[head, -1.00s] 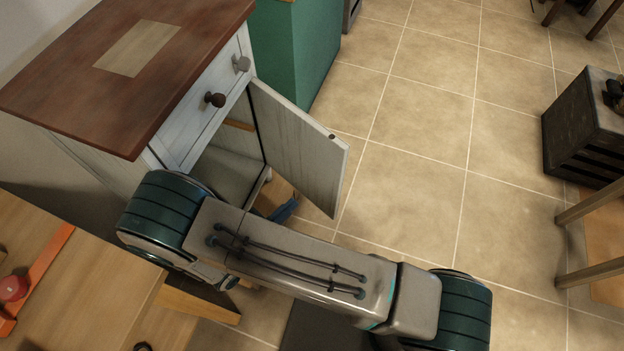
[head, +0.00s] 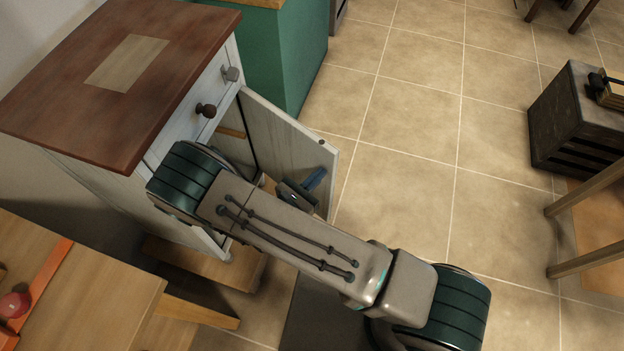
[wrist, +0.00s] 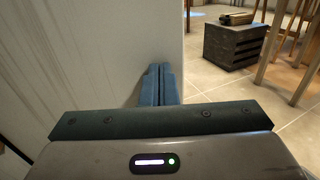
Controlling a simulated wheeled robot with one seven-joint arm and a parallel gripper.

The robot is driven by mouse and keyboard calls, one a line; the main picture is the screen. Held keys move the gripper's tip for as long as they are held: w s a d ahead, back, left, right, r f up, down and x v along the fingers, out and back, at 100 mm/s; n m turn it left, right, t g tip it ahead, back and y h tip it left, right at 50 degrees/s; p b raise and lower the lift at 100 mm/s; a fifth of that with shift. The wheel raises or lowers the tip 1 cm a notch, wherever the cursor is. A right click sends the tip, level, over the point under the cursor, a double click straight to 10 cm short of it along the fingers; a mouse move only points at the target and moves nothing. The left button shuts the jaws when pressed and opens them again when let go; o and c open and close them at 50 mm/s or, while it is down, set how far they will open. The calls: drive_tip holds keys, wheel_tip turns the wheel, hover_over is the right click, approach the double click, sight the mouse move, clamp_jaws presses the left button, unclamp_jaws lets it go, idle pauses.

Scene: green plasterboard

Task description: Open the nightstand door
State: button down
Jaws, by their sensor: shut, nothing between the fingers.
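The white nightstand (head: 190,130) has a brown top and a drawer with two knobs above its door opening. Its door (head: 287,143) stands open, swung well out to the right, with a small dark knob near its upper free corner. My gripper (head: 316,178) has blue fingers and is in front of the door's inner face, near the free edge. In the wrist view the shut, empty fingers (wrist: 159,75) point along the pale door panel (wrist: 95,50), close to its edge. I cannot tell if they touch it. My arm hides the lower part of the opening.
A green cabinet (head: 285,55) stands behind the nightstand. A dark crate (head: 580,120) and wooden chair legs are at the right. A wooden table (head: 70,290) with an orange item is at the lower left. Tiled floor right of the door is clear.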

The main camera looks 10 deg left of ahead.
drive_tip(key=a+b+x, duration=0.1)
drive_tip(key=x, duration=1.1)
drive_tip(key=shift+w+b, duration=0.3)
drive_tip(key=shift+w, duration=0.2)
drive_tip(key=shift+s, duration=0.15)
drive_tip(key=s+a, duration=0.1)
drive_tip(key=s, duration=1.2)
drive_tip(key=shift+s+b, duration=0.3)
drive_tip(key=shift+s, duration=0.05)
